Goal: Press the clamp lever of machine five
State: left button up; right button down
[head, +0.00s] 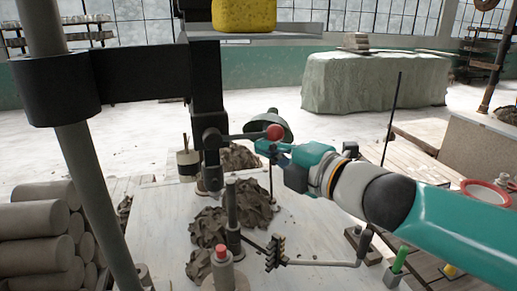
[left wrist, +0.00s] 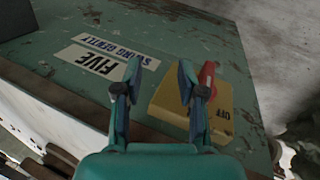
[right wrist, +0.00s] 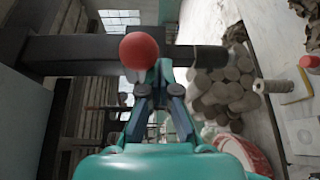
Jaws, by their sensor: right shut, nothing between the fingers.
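The black machine (head: 205,90) stands at left centre in the head view. A dark lever (head: 240,136) with a red ball knob (head: 275,131) sticks out from it to the right. My right gripper (head: 264,148) is shut and empty just below the knob. In the right wrist view the knob (right wrist: 139,50) is just above the shut fingertips (right wrist: 156,90); I cannot tell if they touch. My left gripper (left wrist: 160,78) is open and empty over a green surface with a FIVE label (left wrist: 95,61) and a yellow switch box (left wrist: 230,105) marked OFF, with a red switch.
Clay trimmings (head: 207,229) lie in heaps on the pale table under the machine. A rod with a black spring-like part (head: 275,252) lies at the front. Grey clay rolls (head: 35,235) are stacked at left. A draped table (head: 375,85) stands at the back.

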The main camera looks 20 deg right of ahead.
jog(key=shift+d+r, duration=0.3)
jog(key=shift+r, duration=0.1)
jog(key=shift+s, duration=0.1)
jog(key=v, duration=1.1)
jog(key=shift+s+f, duration=0.4)
jog(key=shift+f, duration=0.05)
jog(key=x, duration=0.6)
jog(key=shift+w, duration=0.35)
jog(key=shift+r, duration=0.1)
